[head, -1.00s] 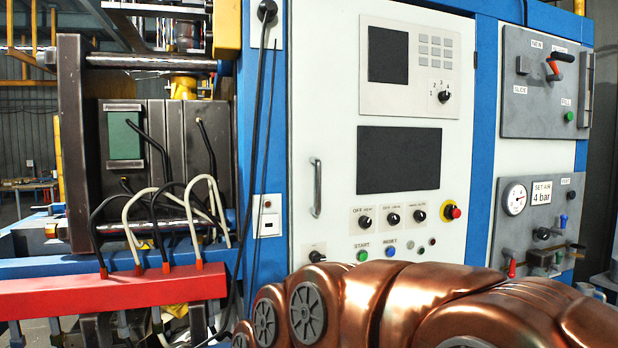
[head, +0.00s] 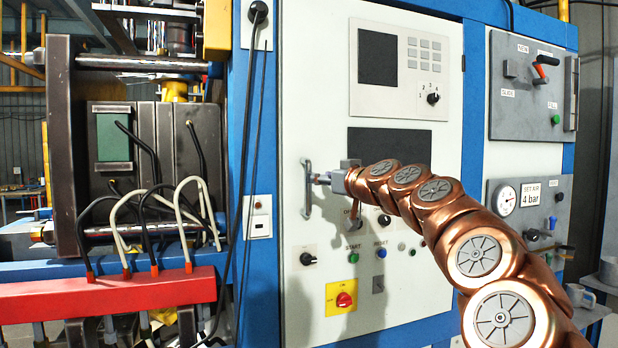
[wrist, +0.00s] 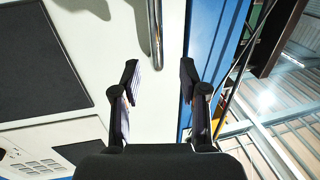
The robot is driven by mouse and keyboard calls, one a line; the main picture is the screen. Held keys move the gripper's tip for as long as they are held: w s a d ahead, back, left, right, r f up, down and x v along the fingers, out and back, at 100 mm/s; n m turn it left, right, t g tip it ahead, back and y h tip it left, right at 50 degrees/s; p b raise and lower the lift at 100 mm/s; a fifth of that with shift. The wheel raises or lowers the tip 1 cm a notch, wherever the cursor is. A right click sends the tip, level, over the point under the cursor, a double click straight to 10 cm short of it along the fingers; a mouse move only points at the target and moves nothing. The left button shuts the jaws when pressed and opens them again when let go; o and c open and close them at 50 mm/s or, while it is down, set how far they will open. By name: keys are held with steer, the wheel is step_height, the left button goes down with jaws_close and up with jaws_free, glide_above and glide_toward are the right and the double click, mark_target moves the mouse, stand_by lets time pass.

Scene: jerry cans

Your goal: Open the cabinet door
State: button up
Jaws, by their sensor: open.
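The cabinet door (head: 315,90) is a large white panel in a blue frame and looks closed. Its metal bar handle (head: 307,205) stands upright near the door's left edge, partly covered by my gripper. My gripper (head: 318,179) is at the handle's height, very close to it on its right side. In the wrist view the two dark fingers of my gripper (wrist: 159,78) are spread apart with nothing between them. The handle (wrist: 156,35) shows just beyond the fingertips, lined up with the gap, nearer the left finger. The door (wrist: 115,40) fills the left of that view.
Knobs and buttons (head: 353,257) and a dark screen (head: 385,146) are on the door. Black cables (head: 250,150) hang left of it. A red bar with hoses (head: 110,297) is at the lower left. Grey panels (head: 530,90) are on the right.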

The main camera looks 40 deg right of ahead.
steer(key=shift+w+d+r+p, duration=0.15)
steer(key=shift+w+p, duration=0.45)
steer(key=shift+w, duration=1.35)
steer(key=shift+w+d+f+p, duration=0.15)
steer(key=shift+w+p, duration=0.45)
steer(key=shift+w, duration=1.3)
steer(key=shift+r, duration=0.1)
steer(key=shift+d, duration=0.1)
jaws_close()
